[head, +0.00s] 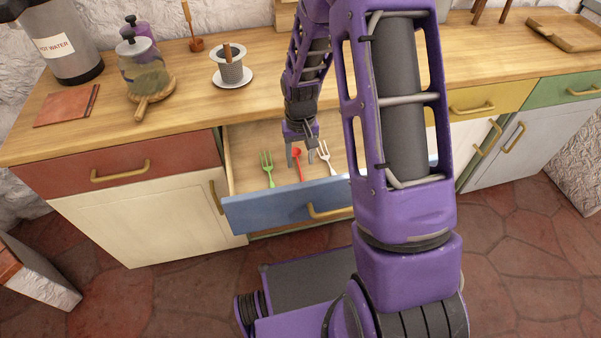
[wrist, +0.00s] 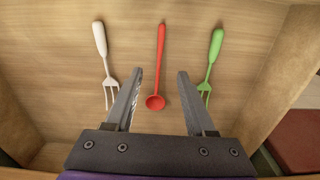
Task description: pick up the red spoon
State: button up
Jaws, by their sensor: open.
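The red spoon (wrist: 160,62) lies flat in the open drawer (head: 272,204), its bowl toward my gripper in the wrist view. In the head view the red spoon (head: 297,160) is partly hidden by my gripper (head: 300,158). My gripper is open and points down into the drawer. In the wrist view its fingertips (wrist: 161,72) are on either side of the spoon, apart from it, with nothing between them but the view of the spoon below. How high the fingers are above the drawer floor is hard to tell.
A green fork (head: 267,169) and a white fork (head: 326,157) lie on either side of the spoon, close to the fingers. The drawer walls and blue front bound the space. The counter (head: 190,92) above holds a cup (head: 231,68) and a jar (head: 141,62).

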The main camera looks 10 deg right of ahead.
aim_at(301, 173)
notch_tip(301, 173, down, 5)
jog(key=shift+s+r+b, duration=0.1)
jog(key=shift+b, duration=0.3)
grip_shut()
